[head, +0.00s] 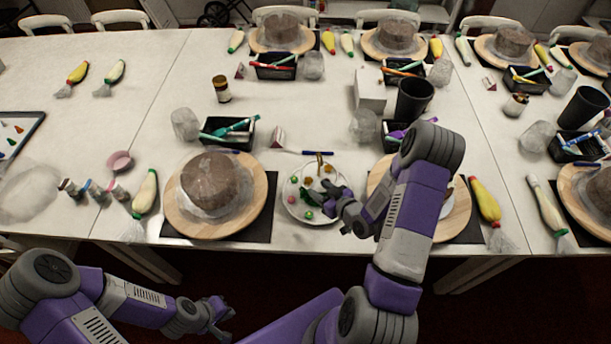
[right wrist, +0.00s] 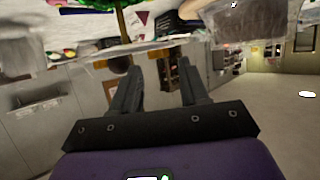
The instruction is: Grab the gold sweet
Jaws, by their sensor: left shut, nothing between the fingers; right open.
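A white plate (head: 300,208) holds several small sweets, in the middle of the table's front edge. A gold-looking sweet (head: 308,182) lies on it among green and pink ones; it is tiny, so its colour is not certain. My right gripper (head: 334,200) is at the plate's right side, close to the sweets, and looks empty. The right wrist view shows its two fingers (right wrist: 158,92) spread apart, with no sweet between them. My left gripper (head: 226,315) is shut and empty, low in front of the table.
A brown cake (head: 216,182) stands on a wooden turntable (head: 260,200) left of the plate. Another turntable (head: 459,215) is partly behind my right arm. Black bins with pens (head: 245,135), a black cup (head: 414,98) and piping bags (head: 146,192) stand around.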

